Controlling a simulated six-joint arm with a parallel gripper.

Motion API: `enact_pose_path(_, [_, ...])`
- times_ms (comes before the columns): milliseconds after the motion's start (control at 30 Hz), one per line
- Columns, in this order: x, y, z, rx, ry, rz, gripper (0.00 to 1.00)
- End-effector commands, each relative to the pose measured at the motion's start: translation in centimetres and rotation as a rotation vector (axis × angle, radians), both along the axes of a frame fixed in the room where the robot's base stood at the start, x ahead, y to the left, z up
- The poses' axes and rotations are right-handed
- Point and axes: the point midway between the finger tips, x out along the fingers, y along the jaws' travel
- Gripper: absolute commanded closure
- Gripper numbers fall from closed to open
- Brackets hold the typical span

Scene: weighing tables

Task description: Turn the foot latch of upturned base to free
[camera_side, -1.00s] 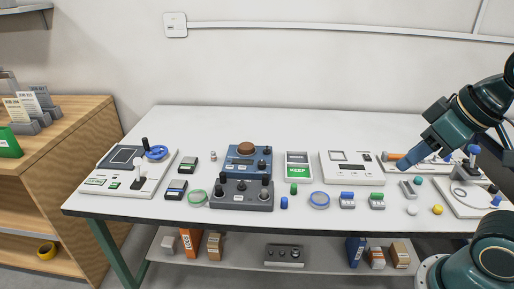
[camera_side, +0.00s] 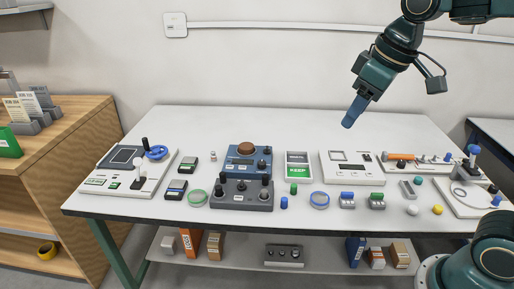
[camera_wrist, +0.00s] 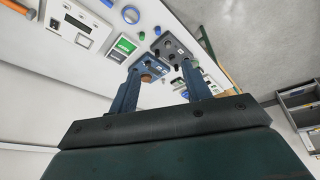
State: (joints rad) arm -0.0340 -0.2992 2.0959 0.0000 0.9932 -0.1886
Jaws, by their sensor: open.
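My gripper (camera_side: 349,122) is up above the back right part of the white table, pointing down and to the left, well clear of everything. In the wrist view its two fingers (camera_wrist: 161,68) are apart with nothing held between them. A blue box with a brown round top piece (camera_side: 247,149) stands at mid table. A dark grey box with several black knobs (camera_side: 241,196) stands just in front of it. Both also show beyond the fingers in the wrist view, the grey box (camera_wrist: 176,50) more clearly. I cannot tell which object is the upturned base, and no foot latch can be made out.
A panel with a blue handwheel (camera_side: 157,153) is at the left. A green KEEP card holder (camera_side: 298,171) and a white panel (camera_side: 350,178) stand right of centre. A tool tray (camera_side: 402,158) and a post stand (camera_side: 473,151) are at the right. The table's back strip is clear.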

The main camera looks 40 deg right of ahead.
Motion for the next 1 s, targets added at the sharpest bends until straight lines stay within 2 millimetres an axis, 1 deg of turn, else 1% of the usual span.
enact_pose_path(33, [1.3,0.2,0.0,-0.006,0.014,0.018,0.52])
enact_pose_path(267, [6.5,0.8,-0.3,-0.03,0.067,0.101,0.52])
enact_pose_path(467, [11.0,1.5,-1.5,-0.049,0.113,0.173,0.52])
enact_pose_path(600, [14.1,2.1,-2.8,-0.061,0.145,0.225,0.52])
enact_pose_path(767, [17.5,2.8,-4.6,-0.073,0.181,0.284,0.52])
enact_pose_path(1000, [22.1,3.8,-8.4,-0.089,0.235,0.374,0.52])
